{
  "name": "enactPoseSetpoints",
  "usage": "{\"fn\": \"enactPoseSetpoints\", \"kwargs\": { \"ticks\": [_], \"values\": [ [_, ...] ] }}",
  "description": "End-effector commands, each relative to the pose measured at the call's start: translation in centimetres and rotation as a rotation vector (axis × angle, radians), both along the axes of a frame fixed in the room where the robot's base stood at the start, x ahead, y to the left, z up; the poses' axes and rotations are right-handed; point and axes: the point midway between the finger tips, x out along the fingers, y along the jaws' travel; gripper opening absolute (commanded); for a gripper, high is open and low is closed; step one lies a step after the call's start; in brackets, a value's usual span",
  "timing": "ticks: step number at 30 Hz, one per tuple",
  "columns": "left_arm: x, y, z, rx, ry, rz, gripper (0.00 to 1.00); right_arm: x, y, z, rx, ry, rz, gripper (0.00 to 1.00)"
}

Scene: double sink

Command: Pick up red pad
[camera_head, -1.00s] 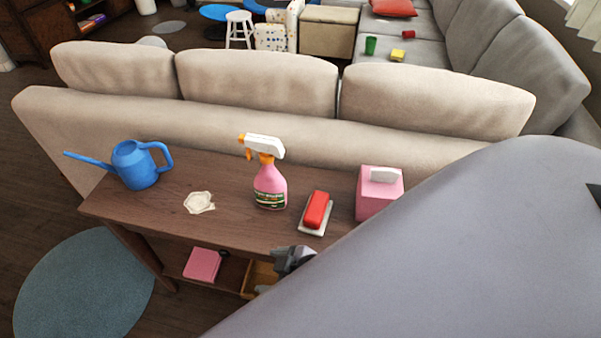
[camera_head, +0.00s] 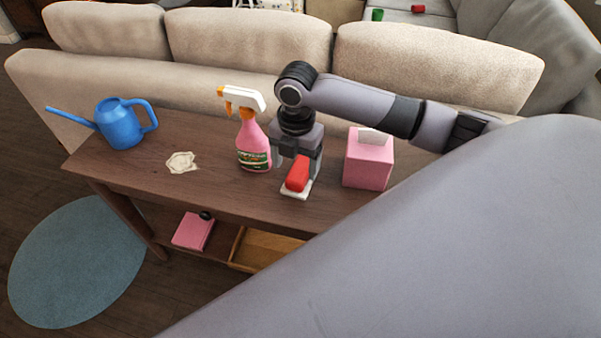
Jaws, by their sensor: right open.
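The red pad (camera_head: 298,174) lies on a small white holder (camera_head: 292,194) on the wooden console table. My right gripper (camera_head: 297,172) points down directly over the pad, with its fingers around the pad's far part. The gripper is open. Its body hides the far end of the pad, and whether the fingers touch the pad cannot be told. My left gripper is not in view.
A pink spray bottle (camera_head: 253,146) stands just left of my right gripper, and a pink tissue box (camera_head: 368,162) stands to its right. A blue watering can (camera_head: 121,126) and a cream cloth-like patch (camera_head: 181,162) are farther left. The sofa (camera_head: 250,45) backs the table (camera_head: 215,192).

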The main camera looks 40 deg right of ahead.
Motion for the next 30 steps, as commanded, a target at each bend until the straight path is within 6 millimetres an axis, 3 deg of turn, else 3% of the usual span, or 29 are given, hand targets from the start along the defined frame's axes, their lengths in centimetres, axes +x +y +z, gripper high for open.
{"fn": "enactPoseSetpoints", "kwargs": {
  "ticks": [5, 21, 30],
  "values": [
    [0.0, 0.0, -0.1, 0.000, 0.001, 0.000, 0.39, 0.9, -1.7, 1.1, -0.019, 0.015, 0.046, 0.77],
    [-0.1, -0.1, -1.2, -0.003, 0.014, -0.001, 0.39, 1.0, -1.3, -5.4, -0.018, 0.016, 0.051, 0.77],
    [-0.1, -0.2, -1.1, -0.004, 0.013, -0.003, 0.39, 1.0, -1.3, -5.8, -0.020, 0.014, 0.051, 0.77]
  ]
}}
